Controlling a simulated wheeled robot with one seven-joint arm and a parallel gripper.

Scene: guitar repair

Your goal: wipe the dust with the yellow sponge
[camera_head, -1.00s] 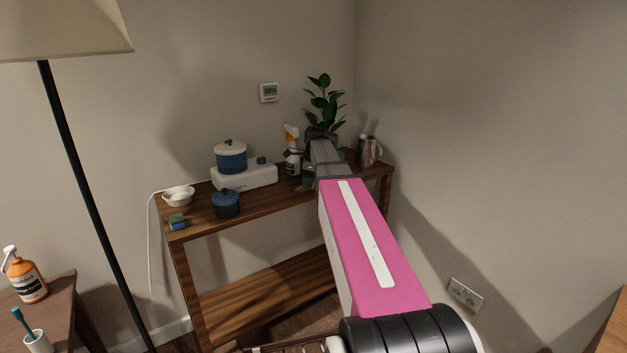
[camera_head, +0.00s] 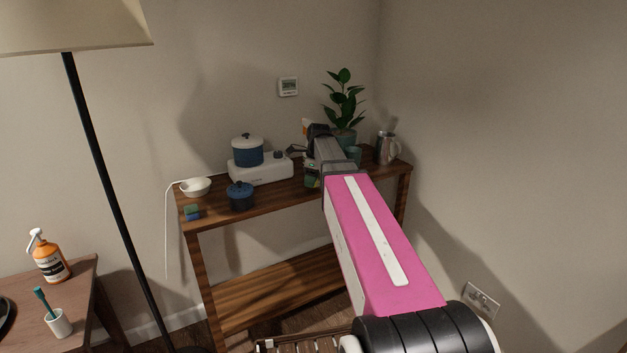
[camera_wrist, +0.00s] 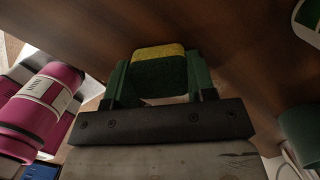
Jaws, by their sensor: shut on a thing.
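The yellow and dark green sponge (camera_wrist: 158,66) is between the two green fingers of my gripper (camera_wrist: 158,80) in the wrist view. My gripper is shut on it. Brown wood of the shelf top (camera_wrist: 240,35) shows behind the sponge; I cannot tell whether they touch. In the head view my arm reaches over the right half of the wooden shelf (camera_head: 285,197), and its own links largely hide the gripper and sponge. I cannot make out the dust in either view.
On the shelf stand a plant (camera_head: 345,97), a metal jug (camera_head: 387,147), a white hotplate (camera_head: 262,170) with a blue pot (camera_head: 247,152), another blue pot (camera_head: 240,196), a white bowl (camera_head: 195,187) and a blue-green sponge (camera_head: 192,212). A spray bottle (camera_head: 308,128) is mostly hidden behind my arm.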

